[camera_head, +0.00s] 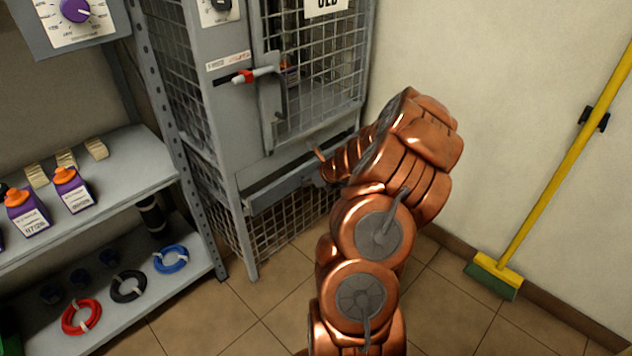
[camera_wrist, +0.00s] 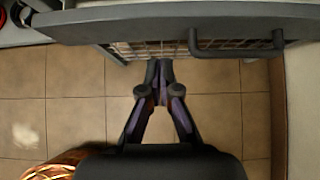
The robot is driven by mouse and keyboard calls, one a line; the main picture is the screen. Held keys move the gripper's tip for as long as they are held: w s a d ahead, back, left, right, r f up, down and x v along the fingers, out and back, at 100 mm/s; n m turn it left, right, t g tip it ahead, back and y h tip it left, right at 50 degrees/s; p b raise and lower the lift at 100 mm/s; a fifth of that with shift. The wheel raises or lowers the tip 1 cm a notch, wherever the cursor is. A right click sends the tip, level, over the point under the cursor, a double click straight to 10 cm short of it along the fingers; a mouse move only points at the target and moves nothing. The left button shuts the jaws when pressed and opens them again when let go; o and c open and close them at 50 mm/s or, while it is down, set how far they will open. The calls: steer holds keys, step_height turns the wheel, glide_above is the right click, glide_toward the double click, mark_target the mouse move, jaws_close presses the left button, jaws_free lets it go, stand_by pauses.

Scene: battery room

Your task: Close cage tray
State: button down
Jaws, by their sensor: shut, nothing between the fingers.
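The cage tray (camera_head: 283,187) is a grey drawer low in the grey mesh cage (camera_head: 307,90). Its front appears to stand a little out from the cage, with a dark strip above it. In the wrist view the tray front (camera_wrist: 130,25) crosses the top, with a dark bar handle (camera_wrist: 237,51) at its right. My gripper (camera_wrist: 160,68) is shut and empty, its tips just below the tray front in the picture and left of the handle. Whether they touch it I cannot tell. In the head view my copper arm hides the tray's right end and most of my gripper.
A shelf unit (camera_head: 110,185) with purple bottles and coiled cables stands left of the cage. A red-and-white lever (camera_head: 252,75) sticks out from the cage front. A yellow broom (camera_head: 540,180) leans on the right wall. Tiled floor (camera_head: 262,318) is clear before the cage.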

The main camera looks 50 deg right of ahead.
mark_target(292, 178)
steer(key=shift+w+f+b, duration=0.15)
steer(key=shift+w+f, duration=0.05)
steer(key=shift+w, duration=0.7)
steer(key=shift+w+f+b, duration=0.2)
steer(key=shift+w, duration=0.65)
steer(key=shift+w+f+b, duration=0.15)
steer(key=shift+w+f, duration=0.05)
steer(key=shift+w, duration=0.7)
steer(key=shift+d, duration=0.1)
